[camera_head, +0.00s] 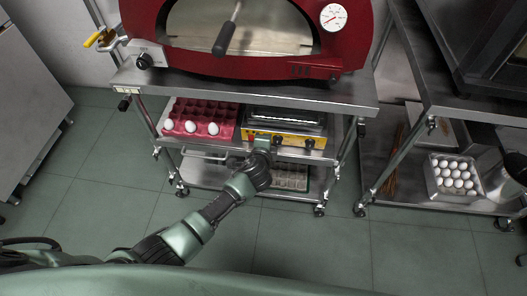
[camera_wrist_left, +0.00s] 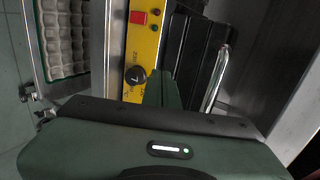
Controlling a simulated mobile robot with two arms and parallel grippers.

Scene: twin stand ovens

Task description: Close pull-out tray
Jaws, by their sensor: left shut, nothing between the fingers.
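Under the red oven, a metal pull-out tray (camera_head: 207,154) shows a bar-like front edge at the middle level of the stand. My arm hides part of its front, and I cannot tell how far out it is. My left gripper (camera_head: 262,147) is at the front of the stand, before the yellow-fronted appliance (camera_head: 287,138). In the left wrist view the fingers (camera_wrist_left: 164,78) are shut and empty, pointing at the yellow panel (camera_wrist_left: 140,50) beside its black knob. I cannot tell whether they touch it. My right gripper is not in view.
A red egg carton (camera_head: 200,112) with a few white eggs sits left of the appliance. The red oven (camera_head: 270,60) stands above on the steel top. A carton (camera_head: 291,177) lies on the lower shelf. Another rack with an egg tray (camera_head: 453,177) stands right. Green floor is clear in front.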

